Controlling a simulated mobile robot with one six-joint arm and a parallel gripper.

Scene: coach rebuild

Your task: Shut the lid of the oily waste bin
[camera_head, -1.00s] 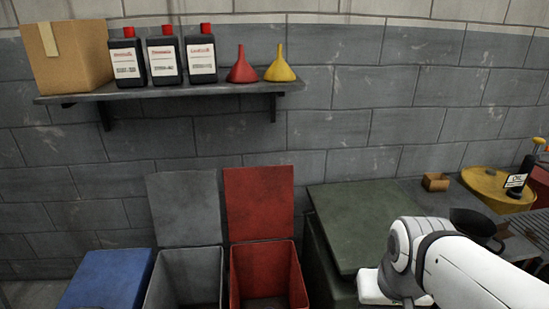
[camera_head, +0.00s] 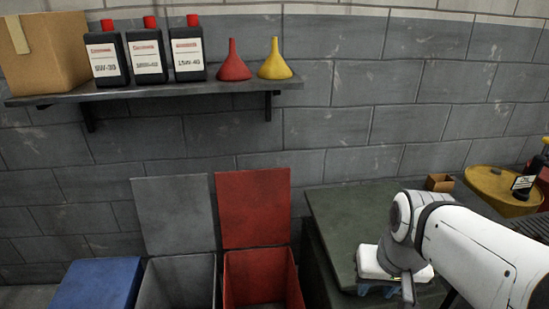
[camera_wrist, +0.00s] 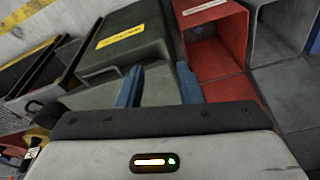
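The red bin (camera_head: 262,280) stands against the wall with its red lid (camera_head: 254,208) raised upright behind it. The grey bin (camera_head: 178,284) beside it also has its lid (camera_head: 174,215) up. Which one is the oily waste bin I cannot tell, as the labels are unreadable. In the wrist view the red bin (camera_wrist: 212,42) and its lid (camera_wrist: 232,90) are right of my gripper, with the grey bin (camera_wrist: 278,32) beyond. My gripper (camera_wrist: 158,85) has its blue fingers apart with nothing between them.
A blue bin (camera_head: 97,284) with a closed top stands at the left. A shelf (camera_head: 180,88) with bottles and funnels hangs above the bins. A yellow drum (camera_head: 492,182) and small cardboard box (camera_head: 440,182) are at the right.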

